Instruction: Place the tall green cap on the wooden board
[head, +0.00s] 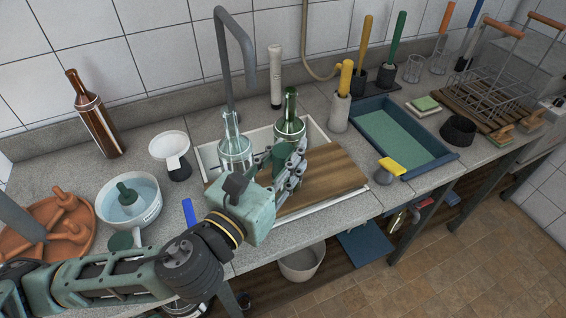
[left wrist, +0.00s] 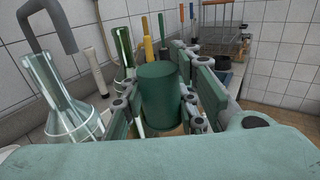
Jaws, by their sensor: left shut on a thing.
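The tall green cap (left wrist: 160,98) is a plain dark green cylinder, upright between the fingers in the left wrist view. My left gripper (head: 288,166) is shut on it. In the head view the fingers largely hide the cap, and the gripper appears over the left part of the wooden board (head: 335,172). I cannot tell whether the cap touches the board. The board lies across the sink, and its right part is bare. My right gripper is not in view.
A clear bottle (head: 235,152) stands close left of the gripper, and a green bottle (head: 290,120) stands just behind it. A grey tap (head: 222,55) rises behind them. A blue tray (head: 440,153) is to the right. A white bowl (head: 148,215) of water is at left.

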